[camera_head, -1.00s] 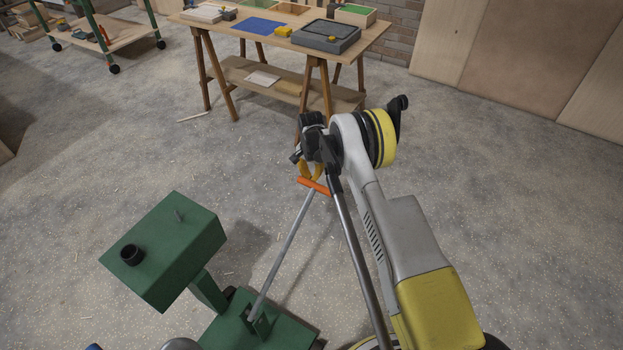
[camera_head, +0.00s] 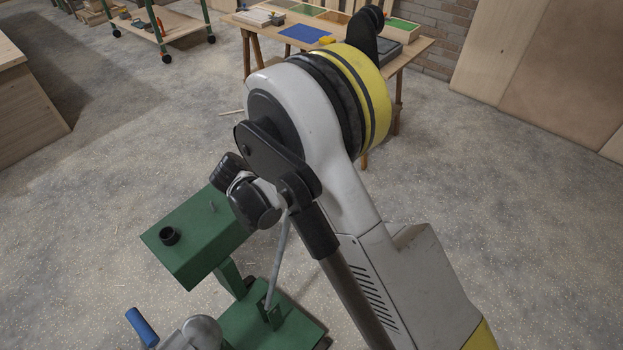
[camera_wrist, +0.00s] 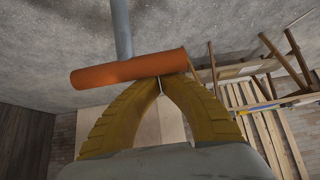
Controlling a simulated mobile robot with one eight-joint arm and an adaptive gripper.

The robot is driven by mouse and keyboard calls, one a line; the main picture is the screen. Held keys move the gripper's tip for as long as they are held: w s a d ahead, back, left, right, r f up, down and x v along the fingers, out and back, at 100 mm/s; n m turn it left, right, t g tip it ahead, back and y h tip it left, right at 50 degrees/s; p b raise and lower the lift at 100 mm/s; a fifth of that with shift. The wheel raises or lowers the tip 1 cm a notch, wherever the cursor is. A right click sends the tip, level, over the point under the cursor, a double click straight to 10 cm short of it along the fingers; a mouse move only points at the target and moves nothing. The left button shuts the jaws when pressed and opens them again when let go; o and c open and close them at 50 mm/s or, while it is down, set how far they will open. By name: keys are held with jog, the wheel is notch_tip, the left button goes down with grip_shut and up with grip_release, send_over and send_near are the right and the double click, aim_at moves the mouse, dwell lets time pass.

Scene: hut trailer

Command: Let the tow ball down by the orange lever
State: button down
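In the wrist view the orange lever handle (camera_wrist: 130,70) lies across just in front of my gripper (camera_wrist: 160,82), with its grey rod (camera_wrist: 122,28) running up from it. My yellow fingers meet at their tips beside the handle's lower edge, with no object visible between them. The handle covers the very tips, so I cannot tell whether they touch it. In the head view the rod (camera_head: 279,252) rises from a green base (camera_head: 250,322); my arm hides the handle and fingers. I cannot clearly make out the tow ball.
A green box (camera_head: 200,240) with a black stub stands on a post left of the rod. A blue grip (camera_head: 141,327) and a grey rounded part (camera_head: 202,331) are at the bottom. A workbench (camera_head: 425,45) stands behind my arm. The floor at left is open.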

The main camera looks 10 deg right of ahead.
jog(key=s+a+r, duration=0.3)
jog(key=s+a, duration=0.5)
jog(key=shift+t+h, duration=0.4)
jog(key=shift+s+a, duration=0.1)
jog(key=w+d+r, duration=0.1)
jog(key=w+d, duration=0.2)
jog(key=p+v, duration=0.3)
jog(key=v, duration=0.6)
jog(key=shift+s+a+r, duration=0.2)
jog(key=shift+s+r, duration=0.05)
jog(key=shift+s, duration=0.05)
